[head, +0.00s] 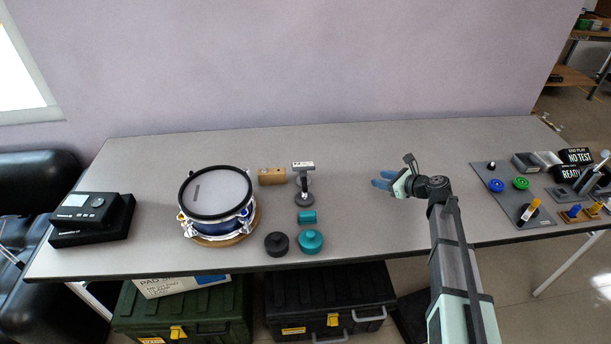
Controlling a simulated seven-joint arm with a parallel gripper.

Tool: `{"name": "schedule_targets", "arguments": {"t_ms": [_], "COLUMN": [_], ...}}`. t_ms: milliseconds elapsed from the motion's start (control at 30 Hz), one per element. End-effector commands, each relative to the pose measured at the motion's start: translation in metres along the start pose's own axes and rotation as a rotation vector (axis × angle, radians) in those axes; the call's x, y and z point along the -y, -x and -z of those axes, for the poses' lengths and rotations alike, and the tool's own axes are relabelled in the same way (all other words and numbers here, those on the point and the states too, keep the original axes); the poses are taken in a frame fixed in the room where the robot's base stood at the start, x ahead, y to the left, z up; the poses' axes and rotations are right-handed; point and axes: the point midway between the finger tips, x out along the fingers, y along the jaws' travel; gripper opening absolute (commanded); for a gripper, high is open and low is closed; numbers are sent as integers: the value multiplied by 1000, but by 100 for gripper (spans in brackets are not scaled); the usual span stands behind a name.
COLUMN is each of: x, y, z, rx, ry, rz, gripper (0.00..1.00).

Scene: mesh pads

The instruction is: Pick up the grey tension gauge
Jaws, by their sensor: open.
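What looks like the grey tension gauge (304,184) stands upright near the middle of the table, with a pale grey block on top, a thin post and a dark round base. I cannot read any marking on it, so its identity is not certain. My gripper (382,179) has blue fingers pointing left. It is open, with nothing visible between the fingers, to the right of the gauge and apart from it. Its height over the table is hard to tell.
A drum (215,195) and a wooden cylinder (271,176) are left of the gauge. A teal block (307,217), a black knob (276,244) and a teal knob (310,241) lie in front. A black device (91,208) sits far left; a grey panel (511,196) sits right.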

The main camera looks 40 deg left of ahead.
Motion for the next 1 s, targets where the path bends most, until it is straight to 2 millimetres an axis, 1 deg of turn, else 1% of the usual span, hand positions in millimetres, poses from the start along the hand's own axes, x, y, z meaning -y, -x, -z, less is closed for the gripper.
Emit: {"name": "schedule_targets", "arguments": {"t_ms": [33, 100, 200, 333, 433, 567, 667, 767, 1000], "x": [-23, -47, -75, -101, -110, -114, -115, -116, -122], "y": [-17, -34, -53, -69, -75, -82, -91, -105, -146], "z": [-11, -24, -38, -50, -54, -56, -56, -57, -61], "rx": [15, 33, 52, 68, 73, 76, 75, 75, 75], "ry": [-11, -27, -48, -68, -75, -78, -78, -78, -77], "rz": [-32, -67, -107, -144, -157, -162, -163, -162, -162], "gripper": [42, 42, 42, 42, 42, 42, 42, 42, 42]}}
